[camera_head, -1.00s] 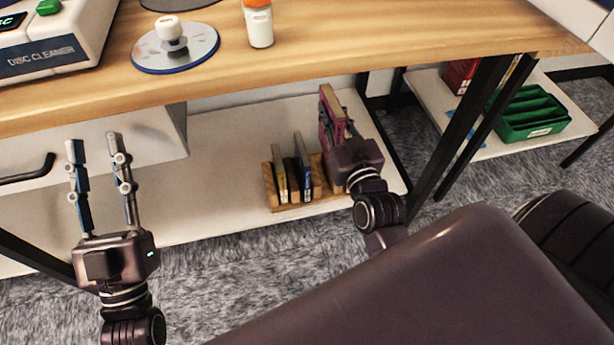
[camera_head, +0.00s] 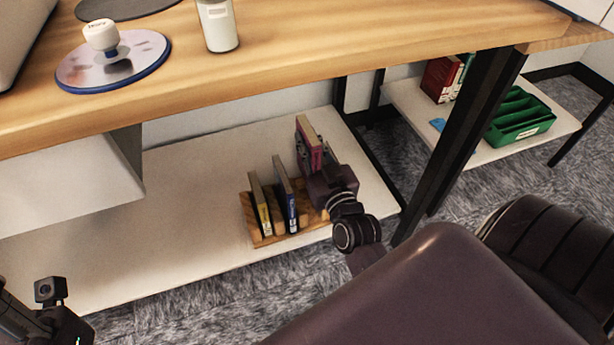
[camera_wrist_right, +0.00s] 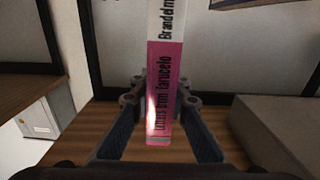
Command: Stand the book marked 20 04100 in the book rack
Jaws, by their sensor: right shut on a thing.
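A pink book (camera_head: 308,143) stands roughly upright over the right end of the wooden book rack (camera_head: 262,241). My right gripper (camera_head: 318,160) is shut on it. In the right wrist view the book's pink and white spine (camera_wrist_right: 165,90) is between the two fingers, with large printed words; I cannot read the number 20 04100. The book's lower end is hidden by the gripper in the head view, so I cannot tell if it touches the rack. My left gripper (camera_head: 50,310) is partly in view at the bottom left corner, its fingers not clear.
A yellow-labelled book (camera_head: 260,205) and a blue book (camera_head: 287,196) stand in the rack. The rack is on a white lower shelf (camera_head: 190,220) under a wooden tabletop (camera_head: 330,55). A black table leg (camera_head: 460,140) stands to the right. The shelf left of the rack is clear.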

